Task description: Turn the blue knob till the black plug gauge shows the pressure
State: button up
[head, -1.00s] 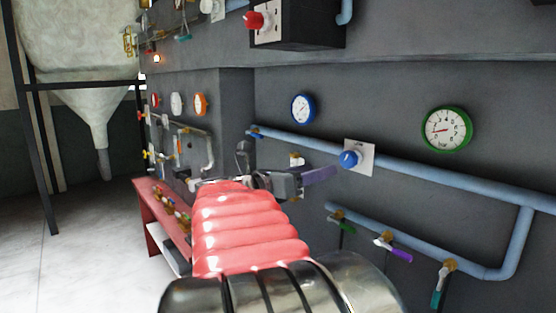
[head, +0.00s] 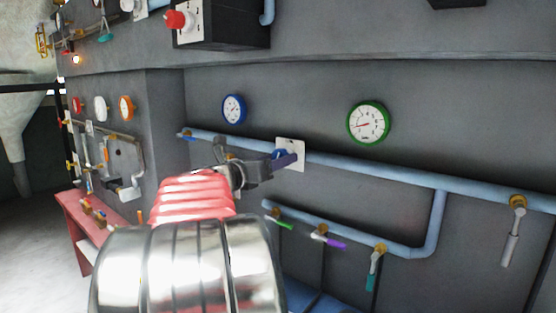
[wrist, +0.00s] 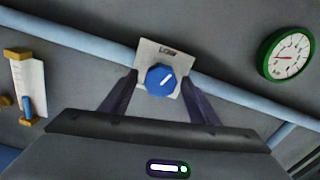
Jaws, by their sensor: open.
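The blue knob (wrist: 162,80) sits on a white plate (wrist: 150,52) on the light blue pipe. The plate's lettering looks like "LOW", and the knob's white mark points up and to the right. My gripper (wrist: 159,75) is open, with one dark finger on each side of the knob's lower part. I cannot tell whether the fingers touch it. In the head view the knob (head: 279,154) is partly hidden behind my gripper (head: 285,160). I cannot make out a black plug gauge in either view.
A blue-rimmed gauge (head: 234,109) and a green-rimmed gauge (head: 368,124) hang above the pipe (head: 400,175). A lower pipe has valves with green, purple and teal handles (head: 373,268). A black box with a red knob (head: 180,20) is above. A red bench (head: 75,222) stands left.

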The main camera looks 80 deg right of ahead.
jog(key=shift+x, duration=0.75)
jog(key=shift+c, duration=0.2)
jog(key=c, duration=1)
